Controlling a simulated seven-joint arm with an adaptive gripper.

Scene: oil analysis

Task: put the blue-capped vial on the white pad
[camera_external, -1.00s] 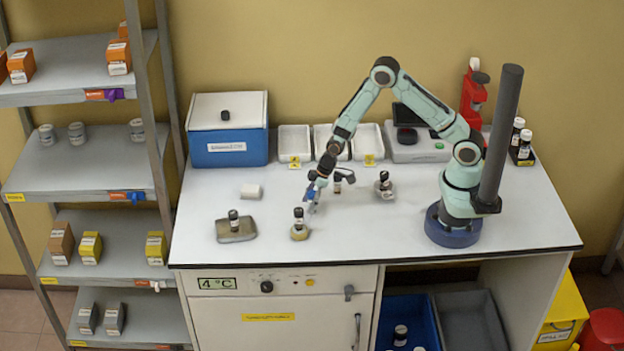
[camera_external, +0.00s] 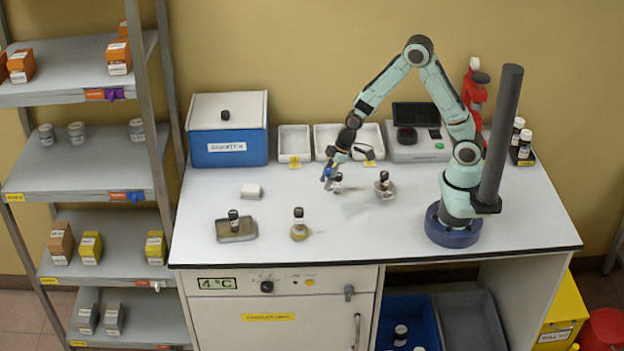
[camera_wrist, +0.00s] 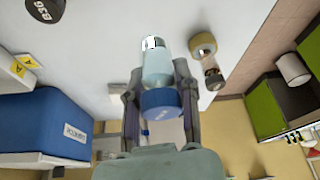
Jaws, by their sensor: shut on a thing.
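My gripper (camera_external: 328,180) is shut on the blue-capped vial, seen best in the wrist view, where the fingers (camera_wrist: 160,100) close around its blue cap (camera_wrist: 161,104). The vial's clear, pale body (camera_wrist: 157,66) points away from the palm. In the external view the held vial is too small to make out clearly. The white pad (camera_external: 251,191) lies on the bench to the left of my gripper, with nothing on it. It also shows in the wrist view (camera_wrist: 116,88), partly hidden by a finger.
A blue box (camera_external: 227,150) and white trays (camera_external: 294,142) line the back. Bench around the white pad is clear.

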